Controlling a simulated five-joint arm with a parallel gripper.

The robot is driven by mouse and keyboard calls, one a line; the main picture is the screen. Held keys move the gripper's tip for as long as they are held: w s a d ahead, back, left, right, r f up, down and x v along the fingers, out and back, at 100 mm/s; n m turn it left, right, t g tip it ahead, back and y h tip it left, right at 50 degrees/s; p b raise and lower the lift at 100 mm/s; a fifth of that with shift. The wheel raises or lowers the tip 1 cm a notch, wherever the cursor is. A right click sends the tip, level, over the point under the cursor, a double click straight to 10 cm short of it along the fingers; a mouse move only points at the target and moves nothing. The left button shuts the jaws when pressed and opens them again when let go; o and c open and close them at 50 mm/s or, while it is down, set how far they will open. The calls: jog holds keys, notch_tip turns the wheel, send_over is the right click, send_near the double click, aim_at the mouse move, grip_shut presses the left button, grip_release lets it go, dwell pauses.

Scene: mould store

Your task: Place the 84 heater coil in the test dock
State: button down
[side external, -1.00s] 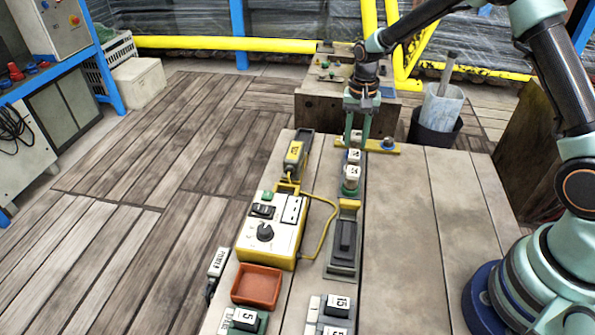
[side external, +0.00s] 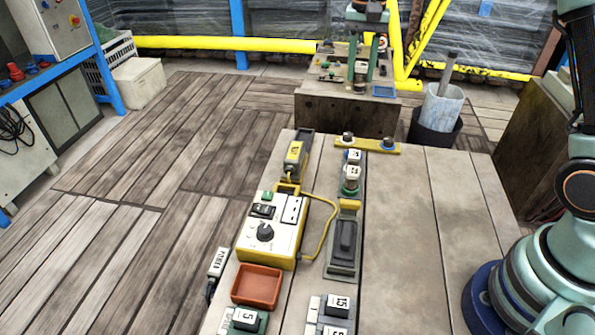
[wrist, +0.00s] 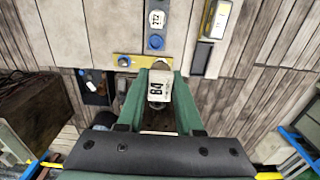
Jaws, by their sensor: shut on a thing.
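The 84 heater coil (wrist: 160,88), a pale body with "84" on its label, is between the green fingers of my gripper (wrist: 160,100) in the wrist view. My gripper (side external: 364,80) is shut on it, raised at the back in the side view; the coil is hard to make out there. A grey unit with a black block and yellow end (side external: 345,240), perhaps the test dock, lies on the bench beside the cabled control box (side external: 272,228). The yellow plate (side external: 367,147) at the bench's far end shows two bare posts.
White-labelled parts (side external: 351,176) stand between the plate and the grey unit; one reads 272 (wrist: 156,20). An orange tray (side external: 257,286) and numbered blocks (side external: 335,305) are in front. A yellow cable loops beside the box. The bench's right side is clear.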

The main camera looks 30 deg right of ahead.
jog(key=shift+s+a+f, duration=0.4)
jog(key=shift+a+f, duration=2.45)
jog(key=shift+a, duration=0.6)
jog(key=shift+s+a+f, duration=0.35)
jog(key=shift+a+f, duration=2.5)
jog(key=shift+a, duration=0.6)
jog(key=shift+s+a+f, duration=0.4)
jog(key=shift+a+f, duration=2.45)
jog(key=shift+a, duration=0.6)
jog(key=shift+f, duration=0.8)
jog(key=shift+c, duration=0.4)
grip_release()
notch_tip(320, 180, up, 8)
jog(key=shift+f, duration=0.25)
